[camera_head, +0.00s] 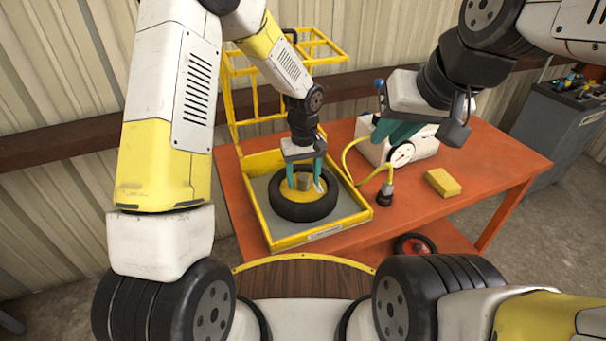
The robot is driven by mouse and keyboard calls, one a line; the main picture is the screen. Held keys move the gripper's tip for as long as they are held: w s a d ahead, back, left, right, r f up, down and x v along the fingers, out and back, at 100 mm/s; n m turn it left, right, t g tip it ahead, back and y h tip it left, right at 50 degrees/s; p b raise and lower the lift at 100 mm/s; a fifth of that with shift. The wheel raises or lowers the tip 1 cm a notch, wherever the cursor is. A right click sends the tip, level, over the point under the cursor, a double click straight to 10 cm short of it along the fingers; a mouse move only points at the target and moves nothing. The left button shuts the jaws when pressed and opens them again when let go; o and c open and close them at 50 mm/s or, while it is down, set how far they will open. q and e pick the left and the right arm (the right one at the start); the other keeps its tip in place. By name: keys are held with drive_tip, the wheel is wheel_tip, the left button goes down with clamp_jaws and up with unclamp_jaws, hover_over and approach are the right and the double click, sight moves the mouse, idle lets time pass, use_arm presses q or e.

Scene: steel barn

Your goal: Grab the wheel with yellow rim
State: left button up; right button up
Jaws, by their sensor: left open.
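The wheel with the yellow rim has a black tyre (303,210) and lies flat in a yellow-edged tray (345,226) on the orange table. A grey-brown hub (304,182) stands up at its middle. My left gripper (305,184) points straight down over the wheel. Its teal fingers are open, one on each side of the hub, with the tips low at the rim. I cannot tell whether they touch it. My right gripper (393,133) hangs over the right part of the table, in front of a white machine. Its teal fingers overlap in view, so its opening is unclear.
The white machine (427,148) has a yellow hose (352,160) ending in a black nozzle (385,196). A yellow block (443,182) lies on the orange table (500,160). A yellow wire frame (236,95) rises behind the tray. A red-rimmed wheel (414,245) sits below the tabletop.

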use_arm(q)
drive_tip(key=shift+f, duration=0.55)
clamp_jaws()
drive_tip(key=shift+r, duration=0.1)
idle(0.9)
